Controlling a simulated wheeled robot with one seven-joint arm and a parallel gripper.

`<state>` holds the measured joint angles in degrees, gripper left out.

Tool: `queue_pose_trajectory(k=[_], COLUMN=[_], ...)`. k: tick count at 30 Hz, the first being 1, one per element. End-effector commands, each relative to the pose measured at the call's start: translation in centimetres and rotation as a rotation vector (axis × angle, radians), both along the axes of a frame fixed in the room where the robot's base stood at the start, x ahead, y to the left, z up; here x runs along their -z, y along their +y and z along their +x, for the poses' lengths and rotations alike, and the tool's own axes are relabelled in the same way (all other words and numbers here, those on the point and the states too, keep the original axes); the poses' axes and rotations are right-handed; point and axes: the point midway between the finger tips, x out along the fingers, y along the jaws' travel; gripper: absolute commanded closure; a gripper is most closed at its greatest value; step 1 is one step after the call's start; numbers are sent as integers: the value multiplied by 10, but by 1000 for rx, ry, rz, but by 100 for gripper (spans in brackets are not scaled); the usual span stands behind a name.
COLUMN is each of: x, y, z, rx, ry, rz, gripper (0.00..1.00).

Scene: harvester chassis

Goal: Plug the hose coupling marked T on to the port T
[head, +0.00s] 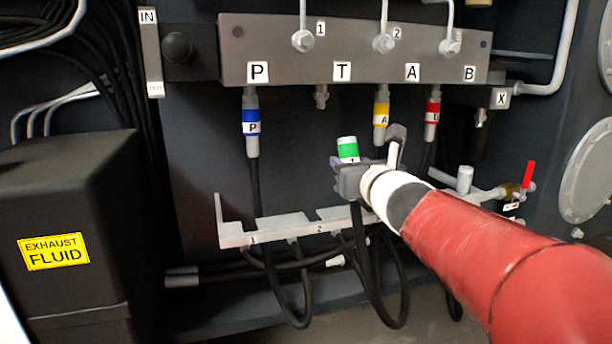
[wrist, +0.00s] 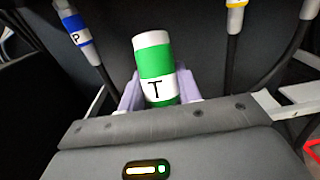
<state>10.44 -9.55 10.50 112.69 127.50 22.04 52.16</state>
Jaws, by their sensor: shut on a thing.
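The hose coupling marked T (head: 348,149) has a green band and a white collar. My gripper (head: 352,168) is shut on it, and its black hose hangs below. In the wrist view the coupling (wrist: 154,68) stands between the pale jaws (wrist: 160,92), roughly upright and leaning slightly left, with the letter T facing the camera. The port T (head: 321,97) is a bare grey stub under the manifold block (head: 300,55), below the T label. The coupling is apart from the port, lower and to its right in the head view. The port is not visible in the wrist view.
The blue P coupling (head: 252,123) hangs left of port T; the yellow A coupling (head: 381,115) and red B coupling (head: 432,112) hang to its right. A grey numbered holder rail (head: 235,237) lies below with looped hoses. A black exhaust fluid tank (head: 70,200) stands at left.

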Motion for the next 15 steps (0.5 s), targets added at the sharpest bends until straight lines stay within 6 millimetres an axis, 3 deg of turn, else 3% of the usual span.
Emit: queue_pose_trajectory(k=[15], x=[1], y=[18], z=[54], rx=[-1], ry=[-2], rz=[2], gripper=[100])
